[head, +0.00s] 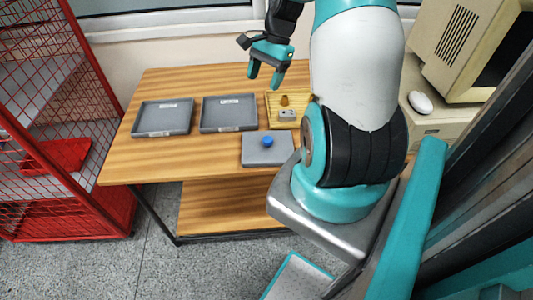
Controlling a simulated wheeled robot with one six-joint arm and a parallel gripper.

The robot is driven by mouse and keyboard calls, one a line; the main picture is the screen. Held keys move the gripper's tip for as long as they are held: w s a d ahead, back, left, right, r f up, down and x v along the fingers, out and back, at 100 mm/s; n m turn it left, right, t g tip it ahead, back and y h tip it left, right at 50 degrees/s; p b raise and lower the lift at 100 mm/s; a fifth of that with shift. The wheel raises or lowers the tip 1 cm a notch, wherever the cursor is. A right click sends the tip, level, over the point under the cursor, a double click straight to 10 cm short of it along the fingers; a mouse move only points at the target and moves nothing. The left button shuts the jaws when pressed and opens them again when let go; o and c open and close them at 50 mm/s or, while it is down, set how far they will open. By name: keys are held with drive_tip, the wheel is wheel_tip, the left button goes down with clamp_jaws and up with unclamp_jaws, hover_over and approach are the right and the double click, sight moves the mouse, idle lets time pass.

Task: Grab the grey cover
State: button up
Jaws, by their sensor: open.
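A flat grey cover (255,157) with a round blue knob (267,141) on it lies at the front edge of the wooden table, in the middle of the head view. Its right end is close to my arm's base. My gripper (265,83) is teal and black. It hangs above the back of the table, behind the cover and well apart from it. Its two fingers are spread, with nothing between them.
Two grey trays (163,132) (229,127) stand on the table (150,174), left of and behind the cover. A yellow tray (273,112) holds a brass part and a small grey block. A red mesh rack (75,150) stands left; a beige computer (457,50) stands right.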

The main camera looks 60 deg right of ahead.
drive_tip(key=s+d+f+m, duration=0.4)
drive_tip(key=d+f, duration=0.1)
drive_tip(key=p, duration=0.1)
hover_over(268, 139)
drive_tip(key=d, duration=0.3)
drive_tip(key=f, duration=1)
drive_tip(key=shift+s+a, duration=0.1)
drive_tip(key=shift+a, duration=0.15)
drive_tip(key=shift+s+p+x, duration=0.15)
drive_tip(key=shift+p+x, duration=0.25)
drive_tip(key=shift+x, duration=1.1)
drive_tip(key=shift+s+p+x, duration=0.1)
drive_tip(key=shift+p+x, duration=0.25)
drive_tip(key=shift+x, duration=1.15)
drive_tip(key=c, duration=1.1)
drive_tip(key=shift+o, duration=0.2)
drive_tip(key=shift+w+r, duration=0.1)
